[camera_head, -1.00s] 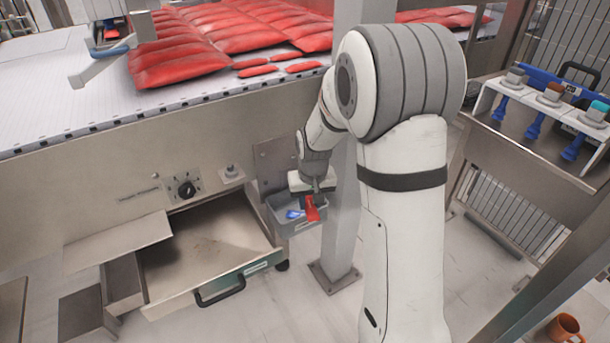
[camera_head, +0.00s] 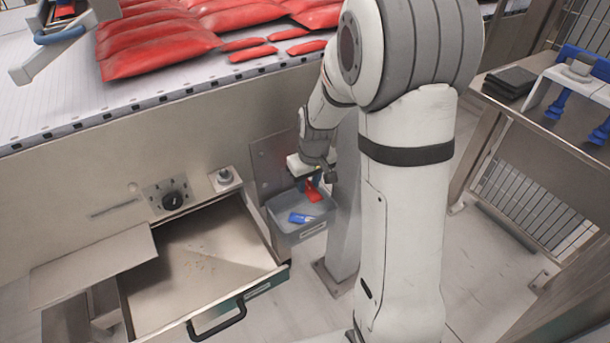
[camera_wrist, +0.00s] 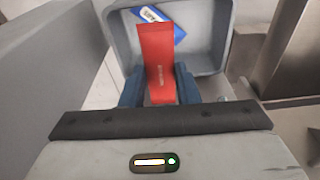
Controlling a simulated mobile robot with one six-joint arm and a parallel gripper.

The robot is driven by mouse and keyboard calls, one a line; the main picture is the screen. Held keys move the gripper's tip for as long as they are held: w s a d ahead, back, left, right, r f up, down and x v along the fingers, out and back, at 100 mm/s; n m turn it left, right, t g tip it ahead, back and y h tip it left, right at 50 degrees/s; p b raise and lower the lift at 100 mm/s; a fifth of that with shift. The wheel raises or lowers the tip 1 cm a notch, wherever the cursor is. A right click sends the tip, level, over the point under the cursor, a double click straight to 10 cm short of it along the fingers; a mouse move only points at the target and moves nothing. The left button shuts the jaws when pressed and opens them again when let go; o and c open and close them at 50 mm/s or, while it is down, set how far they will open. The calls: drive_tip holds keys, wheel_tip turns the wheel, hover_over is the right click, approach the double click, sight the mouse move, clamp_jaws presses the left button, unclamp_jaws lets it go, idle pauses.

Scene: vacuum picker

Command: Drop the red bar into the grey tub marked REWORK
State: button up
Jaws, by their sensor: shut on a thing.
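The red bar (camera_head: 313,192) is held in my gripper (camera_head: 310,182), which is over the grey tub (camera_head: 292,237). In the wrist view the red bar (camera_wrist: 160,62) stands out between the two blue fingers of my gripper (camera_wrist: 160,85), which are shut on it. The tub (camera_wrist: 226,45) lies beyond and below the bar, and the bar's far end overlaps the tub's inside in that view. A blue packet (camera_head: 300,218) lies in the tub. A pale label shows on the tub's front, too small to read.
An open metal drawer (camera_head: 225,262) with a black handle (camera_head: 217,320) juts out left of the tub. A steel post (camera_head: 346,215) stands close on the tub's right. Red bags (camera_head: 160,55) lie on the conveyor above. A bench (camera_head: 525,105) stands at the right.

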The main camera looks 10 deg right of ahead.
wheel_tip(320, 180, down, 6)
drive_tip(key=b, duration=0.4)
drive_tip(key=shift+r, duration=0.15)
drive_tip(key=o, duration=1)
drive_tip(key=shift+o, duration=0.2)
drive_tip(key=shift+r, duration=0.1)
drive_tip(key=r+p, duration=0.1)
drive_tip(key=r, duration=0.1)
drive_tip(key=r+p, duration=0.1)
drive_tip(key=r, duration=0.2)
drive_tip(key=s+r+p, duration=0.1)
drive_tip(key=r, duration=0.1)
drive_tip(key=shift+d+r, duration=0.2)
drive_tip(key=shift+r, duration=0.05)
